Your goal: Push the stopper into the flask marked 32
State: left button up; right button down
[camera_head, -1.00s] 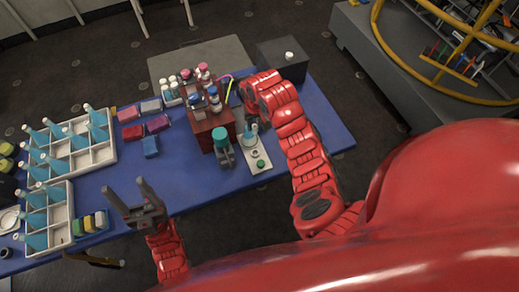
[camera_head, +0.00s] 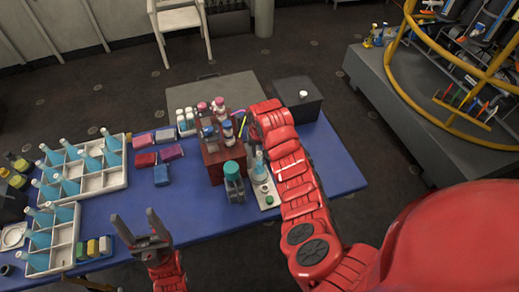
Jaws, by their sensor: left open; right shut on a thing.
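A small conical flask (camera_head: 260,165) with pale blue liquid stands on a narrow white tray (camera_head: 266,201) at the right part of the blue table. My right gripper (camera_head: 254,142) is at the flask's top, pointing down, largely hidden by my red arm. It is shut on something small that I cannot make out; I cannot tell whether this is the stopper. A green round piece (camera_head: 268,188) lies on the tray in front of the flask. The number 32 is not readable on any flask. My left gripper (camera_head: 136,217) is open and empty at the table's front edge.
White racks (camera_head: 101,182) with several blue flasks stand at the left. A dark red rack (camera_head: 215,170) of bottles and a teal-topped device (camera_head: 232,178) stand close left of the tray. Coloured blocks (camera_head: 145,160) lie mid-table. The blue table (camera_head: 180,205) is bare front centre.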

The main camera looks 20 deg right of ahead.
jog(key=shift+f, duration=0.35)
dwell(0.8)
jog(key=shift+f+b, duration=0.7)
jog(key=shift+f, duration=0.15)
jog(key=shift+f+b, duration=0.35)
jog(key=shift+c, duration=0.6)
grip_release()
jog(key=shift+o, duration=0.4)
jog(key=shift+s+d, duration=0.1)
